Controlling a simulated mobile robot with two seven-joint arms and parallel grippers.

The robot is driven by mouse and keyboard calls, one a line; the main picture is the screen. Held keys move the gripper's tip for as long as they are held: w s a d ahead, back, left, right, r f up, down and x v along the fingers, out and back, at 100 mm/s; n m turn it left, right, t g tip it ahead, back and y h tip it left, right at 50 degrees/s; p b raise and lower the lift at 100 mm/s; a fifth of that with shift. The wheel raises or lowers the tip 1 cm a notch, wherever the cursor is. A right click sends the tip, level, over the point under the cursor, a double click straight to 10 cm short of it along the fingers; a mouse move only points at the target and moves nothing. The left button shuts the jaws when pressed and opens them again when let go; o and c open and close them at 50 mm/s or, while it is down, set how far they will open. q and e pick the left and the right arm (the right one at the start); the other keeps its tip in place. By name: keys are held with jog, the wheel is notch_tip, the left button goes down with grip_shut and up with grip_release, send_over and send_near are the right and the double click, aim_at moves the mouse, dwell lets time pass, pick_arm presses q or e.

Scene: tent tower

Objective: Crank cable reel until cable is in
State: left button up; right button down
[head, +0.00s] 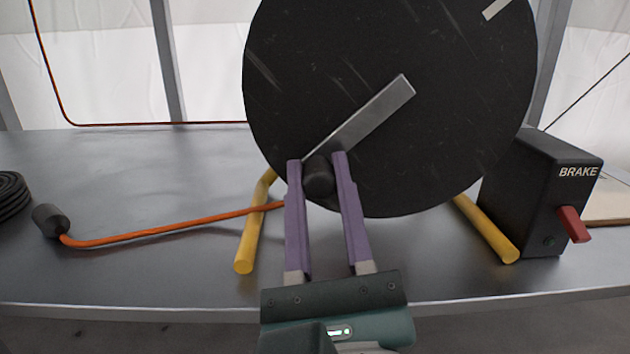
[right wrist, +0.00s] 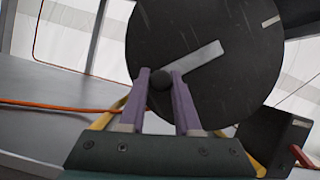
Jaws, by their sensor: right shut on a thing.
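The cable reel (head: 450,110) is a large black disc on yellow legs, standing on the grey table. Its grey crank arm (head: 375,112) slopes from the disc's middle down to the left and ends in a black knob (head: 319,182). My right gripper (head: 318,165) is shut on the knob, one purple finger on each side; the knob also shows in the right wrist view (right wrist: 160,79). The orange cable (head: 165,231) runs from behind the reel left across the table to a black plug end (head: 50,220). My left gripper is not in view.
A black brake box (head: 530,195) with a red lever (head: 572,224) and a small green light stands right of the reel. A black coil (head: 12,194) lies at the left edge. The table (head: 130,165) is mostly bare left of the reel.

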jog(key=c, duration=0.6)
grip_release()
jog(key=shift+w+d, duration=0.1)
jog(key=shift+d, duration=0.05)
jog(key=shift+s+f, duration=0.2)
jog(key=shift+s, duration=0.35)
jog(key=p+v, duration=0.2)
jog(key=v, duration=0.6)
jog(key=shift+s+f, duration=0.15)
jog(key=shift+s, duration=0.2)
